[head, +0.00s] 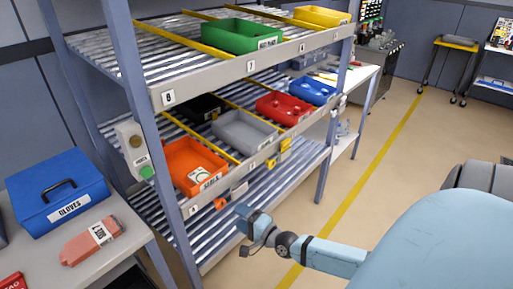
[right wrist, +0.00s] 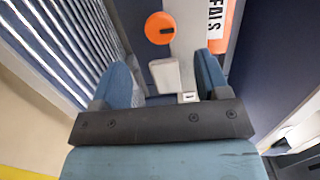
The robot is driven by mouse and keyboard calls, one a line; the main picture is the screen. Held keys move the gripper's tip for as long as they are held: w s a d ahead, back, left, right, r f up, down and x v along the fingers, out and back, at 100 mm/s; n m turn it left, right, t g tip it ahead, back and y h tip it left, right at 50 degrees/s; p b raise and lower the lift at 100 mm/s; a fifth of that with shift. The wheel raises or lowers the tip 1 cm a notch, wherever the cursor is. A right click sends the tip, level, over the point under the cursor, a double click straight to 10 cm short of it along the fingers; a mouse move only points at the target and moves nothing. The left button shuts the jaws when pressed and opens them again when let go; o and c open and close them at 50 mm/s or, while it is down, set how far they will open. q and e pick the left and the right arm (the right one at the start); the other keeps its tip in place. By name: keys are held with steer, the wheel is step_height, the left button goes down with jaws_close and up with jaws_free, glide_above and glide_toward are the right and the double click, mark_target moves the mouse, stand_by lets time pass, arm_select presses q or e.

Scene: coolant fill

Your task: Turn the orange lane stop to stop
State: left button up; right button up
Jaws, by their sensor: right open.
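The orange lane stop (head: 220,203) is on the front rail of the middle shelf, below the orange bin labelled SEALS (head: 185,163). A pale grey block sits just right of it. In the right wrist view the stop shows as an orange disc (right wrist: 160,28) with a slot, beyond my fingertips. The pale block (right wrist: 165,76) appears between the fingers; I cannot tell how near it is. My right gripper (head: 246,220) is open and empty, just in front of and right of the stop. In the right wrist view its fingers (right wrist: 162,82) are spread. My left gripper is out of view.
The rack's front post (head: 160,215) stands left of the stop. Yellow lane stops (head: 271,163) sit farther right along the rail. A bench with a blue GLOVES box (head: 58,186) is at left.

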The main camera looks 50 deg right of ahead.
steer(key=s+d, duration=0.1)
steer(key=s, duration=0.5)
steer(key=shift+s, duration=0.2)
steer(key=s+a+r+n+g+p, duration=0.1)
steer(key=s+a+n+g+p, duration=0.2)
steer(key=a+n, duration=0.6)
steer(key=s+a+r+n+g+p, duration=0.2)
steer(key=s+a+n+g+p, duration=0.1)
steer(key=s+a+n+p, duration=0.4)
steer(key=s+a+n, duration=0.1)
steer(key=a+n, duration=0.2)
steer(key=a, duration=0.1)
steer(key=shift+s+a+r+g+y+p, duration=0.2)
steer(key=shift+s+a+g+y+p, duration=0.1)
steer(key=shift+g+p, duration=0.1)
